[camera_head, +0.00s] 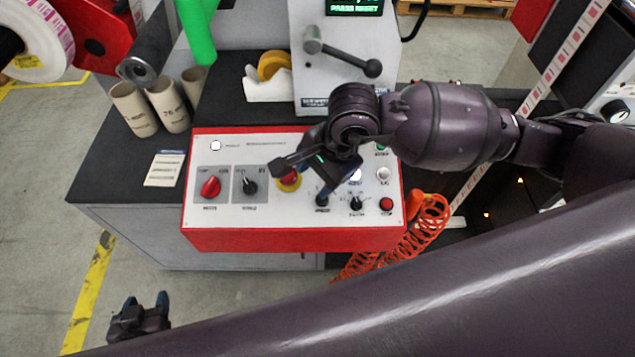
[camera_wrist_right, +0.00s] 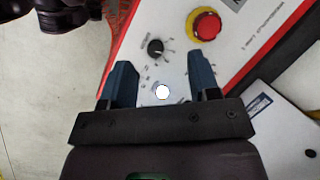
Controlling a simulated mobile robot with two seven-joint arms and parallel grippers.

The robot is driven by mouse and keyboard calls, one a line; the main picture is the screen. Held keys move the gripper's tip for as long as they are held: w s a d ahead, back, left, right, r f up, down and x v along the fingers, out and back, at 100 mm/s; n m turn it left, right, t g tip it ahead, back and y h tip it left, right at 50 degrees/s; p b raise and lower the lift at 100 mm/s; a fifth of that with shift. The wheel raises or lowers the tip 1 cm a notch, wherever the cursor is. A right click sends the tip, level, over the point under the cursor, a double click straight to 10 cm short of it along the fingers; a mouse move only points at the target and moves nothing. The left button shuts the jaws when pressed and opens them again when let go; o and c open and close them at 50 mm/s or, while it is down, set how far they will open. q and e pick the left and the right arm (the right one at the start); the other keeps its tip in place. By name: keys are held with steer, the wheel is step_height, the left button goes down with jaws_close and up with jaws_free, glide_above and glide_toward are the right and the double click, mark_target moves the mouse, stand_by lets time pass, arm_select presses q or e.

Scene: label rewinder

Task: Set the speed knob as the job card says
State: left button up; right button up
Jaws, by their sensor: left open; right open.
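The red-edged control panel (camera_head: 232,238) carries several knobs and buttons. A black knob (camera_head: 322,200) sits right of the red emergency stop; it also shows in the right wrist view (camera_wrist_right: 155,47), with scale marks around it. A second black knob (camera_head: 356,203) stands further right. The labels are too small to tell which is the speed knob. A white job card (camera_head: 165,168) lies left of the panel; its text is unreadable. My right gripper (camera_head: 316,177) is open above the panel, with a white round button (camera_wrist_right: 162,92) seen between its fingers. My left gripper (camera_head: 139,318) is open, low in front of the bench.
The emergency stop (camera_head: 289,181) is close to my right gripper. A red selector (camera_head: 210,187) and a black selector (camera_head: 250,187) are at the panel's left. Cardboard cores (camera_head: 133,110) and a tape dispenser (camera_head: 268,88) stand behind. An orange coiled hose (camera_head: 425,222) hangs at right.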

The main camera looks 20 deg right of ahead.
steer(key=f, duration=0.3)
steer(key=w+d+f+n+h, duration=0.1)
steer(key=f, duration=0.2)
steer(key=d+f+h, duration=0.1)
steer(key=f, duration=0.3)
steer(key=shift+w+n+p, duration=0.3)
steer(key=shift+w, duration=0.05)
steer(key=shift+w+f, duration=0.1)
steer(key=shift+f, duration=0.45)
steer(key=shift+c, duration=0.3)
